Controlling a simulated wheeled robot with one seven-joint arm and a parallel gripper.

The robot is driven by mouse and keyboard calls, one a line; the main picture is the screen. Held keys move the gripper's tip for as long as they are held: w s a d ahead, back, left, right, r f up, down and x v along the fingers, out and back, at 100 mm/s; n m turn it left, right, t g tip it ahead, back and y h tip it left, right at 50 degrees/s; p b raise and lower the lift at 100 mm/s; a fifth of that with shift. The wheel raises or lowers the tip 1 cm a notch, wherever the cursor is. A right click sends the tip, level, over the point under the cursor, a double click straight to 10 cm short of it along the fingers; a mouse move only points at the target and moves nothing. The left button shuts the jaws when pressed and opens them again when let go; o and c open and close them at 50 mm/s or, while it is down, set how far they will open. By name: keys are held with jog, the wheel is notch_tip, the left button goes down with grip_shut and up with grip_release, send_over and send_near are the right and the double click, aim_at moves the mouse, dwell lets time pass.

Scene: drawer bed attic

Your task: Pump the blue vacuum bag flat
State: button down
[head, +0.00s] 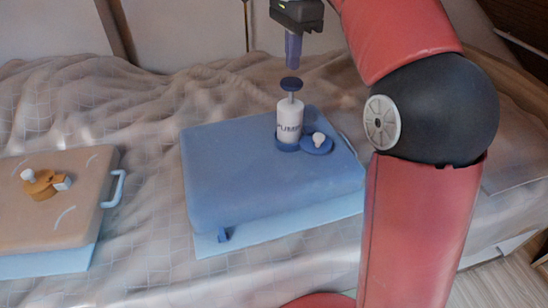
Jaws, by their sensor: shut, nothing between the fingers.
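The blue vacuum bag (240,185) lies on the bed in the middle of the head view, thick and puffed up, on a pale blue base. A white pump (288,119) with a dark blue knob (291,84) stands upright at its back right, its rod showing above the body. Beside the pump is a round blue valve cap (317,144) with a small white knob. My gripper (293,58) points down just above the pump's knob, shut and empty, with a small gap between them.
A tan bag (60,215) with an orange valve and a pale blue handle (115,189) lies at the left. A rumpled patterned bedspread (150,215) covers the bed around both bags. My red arm blocks the view on the right. A wall stands behind the bed.

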aim_at(291, 81)
jog(key=shift+f+b, duration=1.95)
jog(key=shift+f, duration=1.4)
notch_tip(291, 81, up, 6)
jog(key=p, duration=0.6)
jog(key=shift+f, duration=0.2)
jog(key=shift+f+b, duration=0.85)
jog(key=shift+f, duration=0.45)
jog(key=shift+f, duration=0.1)
